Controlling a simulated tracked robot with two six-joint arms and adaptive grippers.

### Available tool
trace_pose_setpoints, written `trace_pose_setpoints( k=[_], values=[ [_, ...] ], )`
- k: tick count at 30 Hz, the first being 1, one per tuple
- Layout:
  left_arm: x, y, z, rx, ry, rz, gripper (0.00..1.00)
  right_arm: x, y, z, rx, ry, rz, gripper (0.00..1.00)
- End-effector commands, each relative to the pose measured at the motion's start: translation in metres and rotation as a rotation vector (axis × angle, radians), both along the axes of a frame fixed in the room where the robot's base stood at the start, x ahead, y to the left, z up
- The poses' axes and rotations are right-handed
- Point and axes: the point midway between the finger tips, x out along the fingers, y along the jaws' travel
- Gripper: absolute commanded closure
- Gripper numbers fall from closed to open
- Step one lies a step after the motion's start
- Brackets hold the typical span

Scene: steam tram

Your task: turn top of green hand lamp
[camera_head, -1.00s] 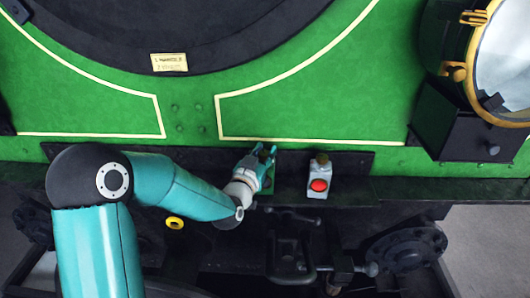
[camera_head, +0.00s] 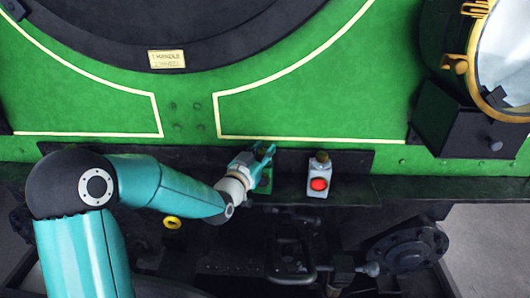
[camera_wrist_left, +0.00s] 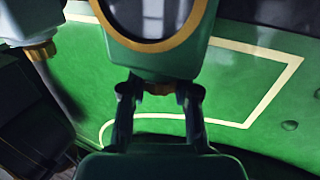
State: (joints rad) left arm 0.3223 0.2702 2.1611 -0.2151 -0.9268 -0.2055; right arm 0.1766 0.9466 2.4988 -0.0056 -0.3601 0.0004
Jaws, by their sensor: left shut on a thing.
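The green hand lamp (camera_head: 265,183) stands on the dark ledge at the front of the green tram, mostly hidden by my left gripper in the head view. My left gripper (camera_head: 264,152) is at the lamp's upper end. In the left wrist view the lamp's green body (camera_wrist_left: 158,66) shows, with a brass-ringed lens cut off by the upper edge. The fingers of my left gripper, also in that view (camera_wrist_left: 159,95), are shut on the lamp's small brass top (camera_wrist_left: 159,88), one finger on each side. My right gripper is not in view.
A grey hand lamp (camera_head: 319,176) with a red lens stands just right of the green one, with a small gap between. A large brass-rimmed headlamp (camera_head: 480,85) is at the far right. A yellow ring (camera_head: 172,223) shows below my left forearm.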

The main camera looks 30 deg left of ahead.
Motion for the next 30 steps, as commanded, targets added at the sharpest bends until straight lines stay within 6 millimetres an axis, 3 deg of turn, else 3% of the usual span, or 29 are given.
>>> trace_pose_setpoints(
  k=[15,30],
  values=[
    [0.0,0.002,-0.002,0.003,-0.002,-0.137,1.0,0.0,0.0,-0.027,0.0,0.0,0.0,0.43],
    [0.0,0.001,0.001,0.001,-0.001,-0.285,1.0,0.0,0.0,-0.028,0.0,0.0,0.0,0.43]
  ],
)
